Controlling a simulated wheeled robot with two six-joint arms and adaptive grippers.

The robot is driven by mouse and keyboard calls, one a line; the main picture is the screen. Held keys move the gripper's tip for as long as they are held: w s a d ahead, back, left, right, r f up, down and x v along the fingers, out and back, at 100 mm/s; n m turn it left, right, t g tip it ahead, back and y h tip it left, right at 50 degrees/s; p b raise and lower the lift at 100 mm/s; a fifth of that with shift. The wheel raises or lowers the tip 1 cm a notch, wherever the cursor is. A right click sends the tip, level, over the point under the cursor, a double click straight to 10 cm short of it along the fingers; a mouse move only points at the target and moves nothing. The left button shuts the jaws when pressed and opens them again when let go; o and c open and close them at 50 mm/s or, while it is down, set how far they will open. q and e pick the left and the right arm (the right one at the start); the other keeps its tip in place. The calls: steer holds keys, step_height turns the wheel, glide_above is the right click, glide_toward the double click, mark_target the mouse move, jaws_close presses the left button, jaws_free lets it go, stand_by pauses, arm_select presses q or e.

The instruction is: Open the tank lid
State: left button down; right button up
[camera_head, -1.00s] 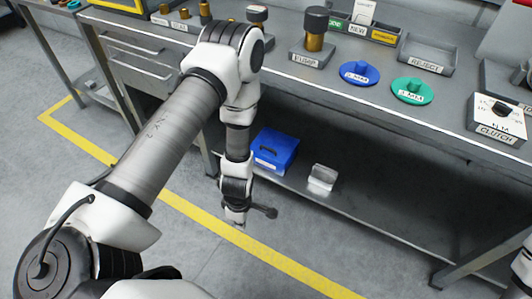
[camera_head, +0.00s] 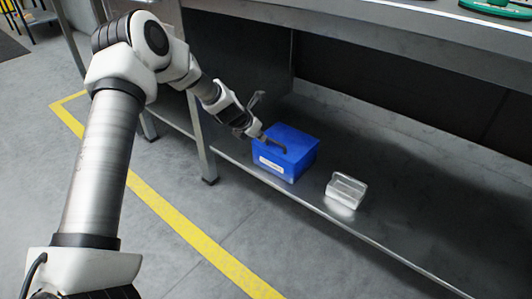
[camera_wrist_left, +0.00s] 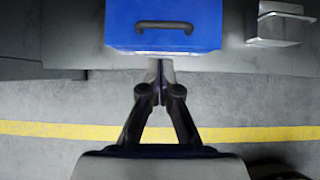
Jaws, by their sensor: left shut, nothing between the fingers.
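The tank is a blue box (camera_head: 292,158) with a pale label on its front, on the metal shelf below the bench. Its blue lid appears closed, with a dark handle (camera_wrist_left: 164,27) on it. In the left wrist view the box fills the top middle. My left gripper (camera_head: 257,131) is at the box's left edge in the head view, close to the handle. In the left wrist view its fingertips (camera_wrist_left: 159,66) meet just short of the box's near edge, apart from the handle. It is shut and empty. My right gripper is not in view.
A table leg (camera_head: 203,140) stands left of the box. The bench top (camera_head: 400,22) overhangs the shelf. Shelf space farther right is clear.

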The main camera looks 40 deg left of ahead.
mark_target(274, 149)
arm_select(q)
steer(key=b+x, duration=0.6)
steer(key=x, duration=0.2)
steer(key=shift+s+f, duration=0.1)
steer(key=shift+f, duration=0.2)
steer(key=shift+w+f+b, duration=0.3)
steer(key=shift+w+b, duration=0.1)
steer(key=shift+b, duration=0.1)
steer(key=shift+r, duration=0.1)
